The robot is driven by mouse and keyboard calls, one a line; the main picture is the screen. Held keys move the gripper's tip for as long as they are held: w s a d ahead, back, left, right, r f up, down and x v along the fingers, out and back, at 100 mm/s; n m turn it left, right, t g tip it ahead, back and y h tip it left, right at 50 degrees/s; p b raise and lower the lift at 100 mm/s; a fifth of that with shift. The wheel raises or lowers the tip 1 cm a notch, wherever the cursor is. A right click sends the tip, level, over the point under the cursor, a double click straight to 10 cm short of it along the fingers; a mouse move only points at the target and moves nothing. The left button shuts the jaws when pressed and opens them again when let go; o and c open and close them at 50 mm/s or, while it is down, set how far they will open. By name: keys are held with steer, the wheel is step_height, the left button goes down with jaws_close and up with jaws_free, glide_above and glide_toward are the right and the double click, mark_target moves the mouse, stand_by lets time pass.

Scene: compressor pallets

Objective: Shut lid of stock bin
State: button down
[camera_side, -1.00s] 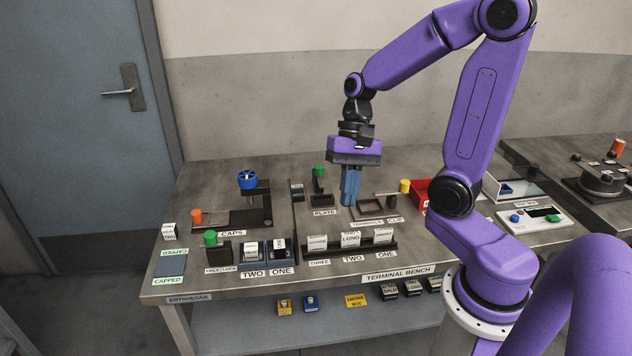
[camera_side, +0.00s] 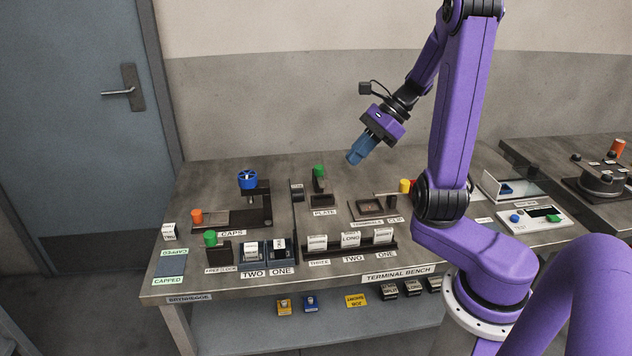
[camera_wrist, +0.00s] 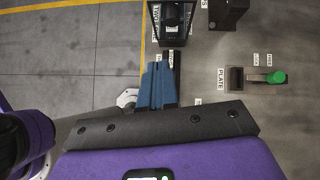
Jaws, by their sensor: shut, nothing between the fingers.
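No label that I can read names the stock bin, and I cannot tell for sure which thing it is. A red bin (camera_side: 412,182) shows only as a sliver behind my arm in the side view, so its lid is hidden. My gripper (camera_side: 355,158) is shut and empty, tilted in the air above the back of the bench, apart from everything. Its blue fingers also show together in the wrist view (camera_wrist: 158,75).
A clear-fronted box (camera_side: 512,186) holding something blue stands right of my arm, near a white panel (camera_side: 532,217) with buttons. A press with a blue handwheel (camera_side: 247,180) stands at left. Labelled blocks (camera_side: 350,240) line the front. A green knob (camera_side: 319,171) stands near PLATE.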

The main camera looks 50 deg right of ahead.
steer(key=w+a+f+m+t, duration=0.1)
steer(key=w+a+f+m, duration=0.1)
steer(key=w+a+f, duration=0.4)
steer(key=shift+w+f, duration=0.6)
steer(key=shift+f, duration=0.1)
steer(key=shift+w+r, duration=0.1)
stand_by(0.5)
steer(key=shift+w+a+h, duration=0.2)
steer(key=shift+a+h, duration=0.05)
steer(key=shift+h, duration=0.15)
